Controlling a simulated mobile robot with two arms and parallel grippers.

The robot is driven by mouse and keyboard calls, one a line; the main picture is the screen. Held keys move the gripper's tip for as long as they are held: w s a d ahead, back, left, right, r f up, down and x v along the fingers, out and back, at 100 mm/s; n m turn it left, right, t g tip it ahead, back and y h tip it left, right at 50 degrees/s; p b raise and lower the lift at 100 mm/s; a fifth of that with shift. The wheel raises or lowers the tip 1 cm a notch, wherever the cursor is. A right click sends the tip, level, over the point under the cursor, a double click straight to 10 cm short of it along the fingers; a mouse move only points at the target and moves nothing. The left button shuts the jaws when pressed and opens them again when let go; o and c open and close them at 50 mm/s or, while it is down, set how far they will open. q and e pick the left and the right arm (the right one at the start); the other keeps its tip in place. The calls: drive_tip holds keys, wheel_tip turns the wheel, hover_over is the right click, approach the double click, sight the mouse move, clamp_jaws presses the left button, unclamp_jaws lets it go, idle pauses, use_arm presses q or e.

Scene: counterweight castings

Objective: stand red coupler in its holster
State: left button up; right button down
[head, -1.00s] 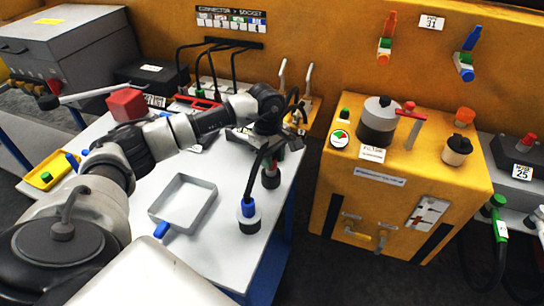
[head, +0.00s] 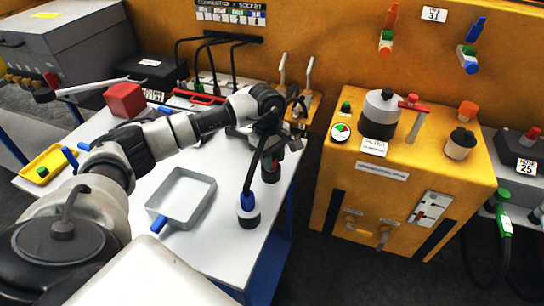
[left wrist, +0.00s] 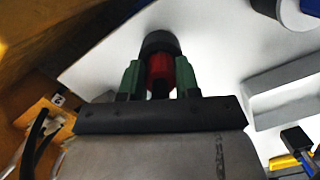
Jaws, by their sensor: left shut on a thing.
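The red coupler (left wrist: 160,68) sits between the two green fingers of my left gripper (left wrist: 158,76), which is shut on it. Past the coupler's far end is a dark round holster (left wrist: 160,42), in line with it. I cannot tell how deep the coupler sits in it. In the head view, my left gripper (head: 272,150) points down over the right side of the white table. A little red of the coupler shows below it. My right gripper is not in view.
A blue coupler (head: 247,202) stands in a holster near the table's front right, close to my left gripper. A grey tray (head: 210,205) lies left of it. A red block (head: 125,100) and yellow tray (head: 31,172) are further left. A yellow cabinet (head: 345,190) stands right of the table.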

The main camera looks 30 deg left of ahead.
use_arm(q)
drive_tip(key=shift+f+b, duration=0.6)
drive_tip(key=shift+f, duration=0.2)
drive_tip(key=o, duration=1.1)
drive_tip(key=shift+s, duration=0.15)
drive_tip(key=shift+c, duration=0.2)
drive_tip(key=shift+w, duration=0.2)
drive_tip(key=r, duration=0.3)
drive_tip(key=a+r+b, duration=0.1)
drive_tip(key=r, duration=0.6)
drive_tip(key=shift+w+a+r+b, duration=0.1)
drive_tip(key=shift+a+r+b, duration=0.05)
drive_tip(key=shift+r+b, duration=0.15)
drive_tip(key=shift+f, duration=0.1)
